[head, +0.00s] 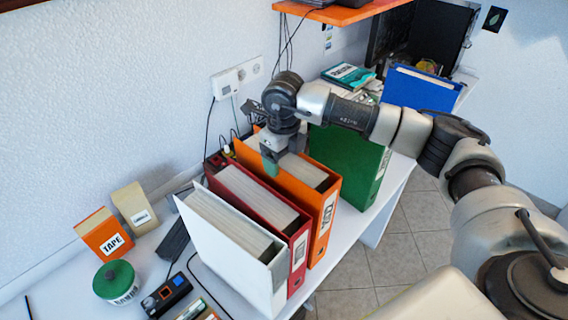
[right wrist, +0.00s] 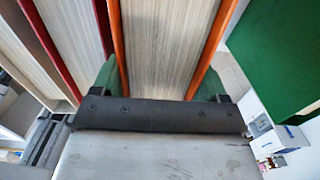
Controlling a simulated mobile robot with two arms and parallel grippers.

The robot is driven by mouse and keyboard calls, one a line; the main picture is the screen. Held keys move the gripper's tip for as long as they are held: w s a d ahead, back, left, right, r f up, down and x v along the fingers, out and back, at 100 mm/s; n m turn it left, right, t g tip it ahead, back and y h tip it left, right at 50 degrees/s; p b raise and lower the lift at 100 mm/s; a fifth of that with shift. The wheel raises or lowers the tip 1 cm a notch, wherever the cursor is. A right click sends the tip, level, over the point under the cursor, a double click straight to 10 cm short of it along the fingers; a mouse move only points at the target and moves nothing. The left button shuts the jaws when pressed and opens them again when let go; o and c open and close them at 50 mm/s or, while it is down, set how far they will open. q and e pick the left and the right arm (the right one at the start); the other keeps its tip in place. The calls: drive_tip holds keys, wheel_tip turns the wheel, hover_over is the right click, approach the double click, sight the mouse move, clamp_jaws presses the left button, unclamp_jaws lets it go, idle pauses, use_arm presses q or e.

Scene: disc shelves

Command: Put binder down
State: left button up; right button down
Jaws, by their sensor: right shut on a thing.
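The orange binder (head: 327,214) stands upright on the white desk, between the red binder and the green binder. My right gripper (head: 275,160) reaches down onto its top and is shut on it. In the right wrist view, the green fingers lie on either side of the orange covers, with the binder's page block (right wrist: 160,45) between them. Whether the binder's bottom touches the desk is hidden. My left gripper is not in view.
A white binder (head: 240,262) and a red binder (head: 299,262) stand close on the left. A green binder (head: 345,160) stands on the right. A tape box (head: 104,235), another box (head: 134,207) and a green-lidded tin (head: 117,283) are at left. An orange shelf (head: 345,14) hangs above.

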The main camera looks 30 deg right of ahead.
wheel_tip(320, 180, down, 2)
drive_tip(key=shift+f+p, duration=0.1)
drive_tip(key=shift+p, duration=0.35)
drive_tip(key=shift+f, duration=0.5)
unclamp_jaws()
